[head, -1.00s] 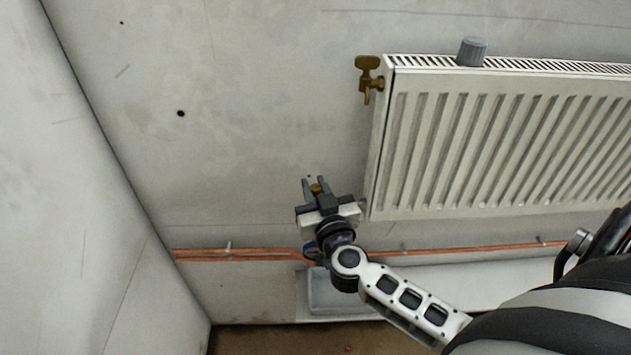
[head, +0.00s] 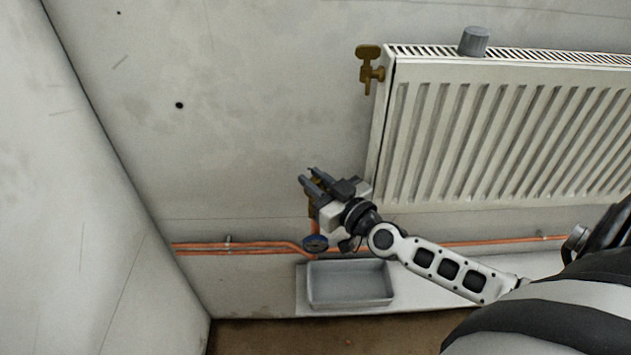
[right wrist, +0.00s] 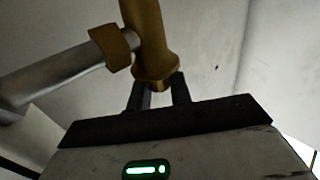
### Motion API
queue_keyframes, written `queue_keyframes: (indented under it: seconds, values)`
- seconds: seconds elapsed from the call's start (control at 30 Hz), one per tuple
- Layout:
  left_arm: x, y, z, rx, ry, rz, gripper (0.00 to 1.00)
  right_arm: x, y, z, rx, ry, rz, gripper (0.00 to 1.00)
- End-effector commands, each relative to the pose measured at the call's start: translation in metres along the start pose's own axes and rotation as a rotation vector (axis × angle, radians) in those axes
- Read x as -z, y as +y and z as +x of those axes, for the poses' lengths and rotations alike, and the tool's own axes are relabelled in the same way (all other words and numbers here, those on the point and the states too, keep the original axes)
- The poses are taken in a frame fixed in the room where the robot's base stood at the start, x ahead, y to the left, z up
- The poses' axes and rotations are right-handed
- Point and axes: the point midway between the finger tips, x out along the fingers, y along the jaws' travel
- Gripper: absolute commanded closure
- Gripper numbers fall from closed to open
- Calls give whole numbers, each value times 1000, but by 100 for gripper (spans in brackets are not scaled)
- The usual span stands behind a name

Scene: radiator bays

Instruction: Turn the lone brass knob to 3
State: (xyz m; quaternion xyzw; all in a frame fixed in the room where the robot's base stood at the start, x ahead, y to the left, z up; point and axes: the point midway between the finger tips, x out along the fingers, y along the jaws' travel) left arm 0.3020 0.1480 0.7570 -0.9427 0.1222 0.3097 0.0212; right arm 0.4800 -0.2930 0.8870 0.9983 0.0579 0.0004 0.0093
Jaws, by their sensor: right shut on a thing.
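My right gripper (head: 316,181) is at the lower left corner of the radiator, in front of a brass piece (head: 313,196) that is mostly hidden behind it. In the right wrist view, its two fingers (right wrist: 158,92) close on the flared end of a brass knob (right wrist: 145,40). A silver pipe (right wrist: 50,72) joins this brass from the left. I cannot read a scale or number on it. Another brass valve (head: 370,68), with a flat grip on top, sits at the radiator's upper left edge, clear of my gripper. My left gripper is not in view.
The white radiator (head: 500,135) hangs to the right, with a grey cap (head: 474,41) on top. A grey tray (head: 350,284) lies below. The wall to the left is bare.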

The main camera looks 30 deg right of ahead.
Motion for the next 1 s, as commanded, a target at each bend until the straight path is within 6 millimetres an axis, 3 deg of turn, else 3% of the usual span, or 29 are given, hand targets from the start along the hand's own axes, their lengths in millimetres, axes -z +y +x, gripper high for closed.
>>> queue_keyframes:
  seconds: [0.2, 0.23, 0.3, 0.67, 0.77, 1.0]
  values:
    - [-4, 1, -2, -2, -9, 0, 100, 0, 0, 0, 0, -1, 0, 100]
    - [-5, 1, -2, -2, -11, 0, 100, 0, 0, 0, 0, -1, 0, 74]
    - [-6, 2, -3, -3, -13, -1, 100, 0, 0, 0, 0, 0, 0, 60]
    - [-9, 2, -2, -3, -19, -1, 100, 0, 0, -5, -1, -1, -1, 60]
    - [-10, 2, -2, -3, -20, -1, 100, -2, 0, -18, 0, -3, -2, 60]
    - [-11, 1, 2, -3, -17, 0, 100, -3, -1, -70, 1, -7, -2, 60]
